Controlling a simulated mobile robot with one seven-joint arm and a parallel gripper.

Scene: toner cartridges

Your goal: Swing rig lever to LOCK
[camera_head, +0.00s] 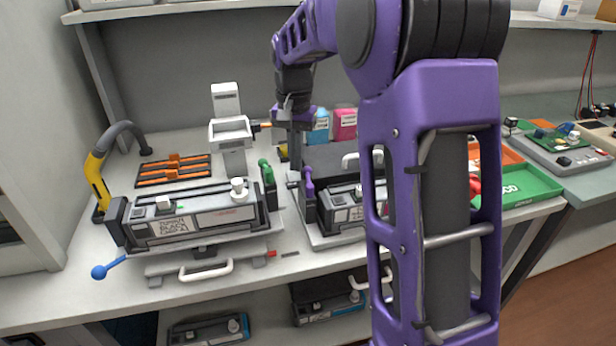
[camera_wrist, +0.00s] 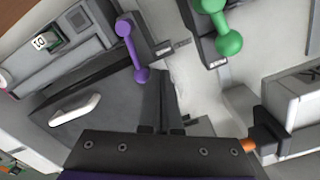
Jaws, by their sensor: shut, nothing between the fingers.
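A purple-handled lever (camera_head: 308,182) stands at the left end of the right-hand rig (camera_head: 318,240). A green-handled lever (camera_head: 266,172) stands at the right end of the left-hand rig, and a blue-knobbed lever (camera_head: 105,270) sticks out at that rig's front left. Which one is the rig lever I cannot tell; no LOCK mark is readable. My gripper (camera_head: 295,152) is shut and empty, pointing down behind the purple lever. In the wrist view its fingertips (camera_wrist: 162,76) appear close to the purple lever (camera_wrist: 132,48); contact is unclear. The green lever (camera_wrist: 221,28) is farther right.
The left rig holds a toner cartridge (camera_head: 180,218). A white stand (camera_head: 230,130) with an orange-tipped part is just left of my gripper. My arm hides part of the right rig. A green tray (camera_head: 530,185) lies right.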

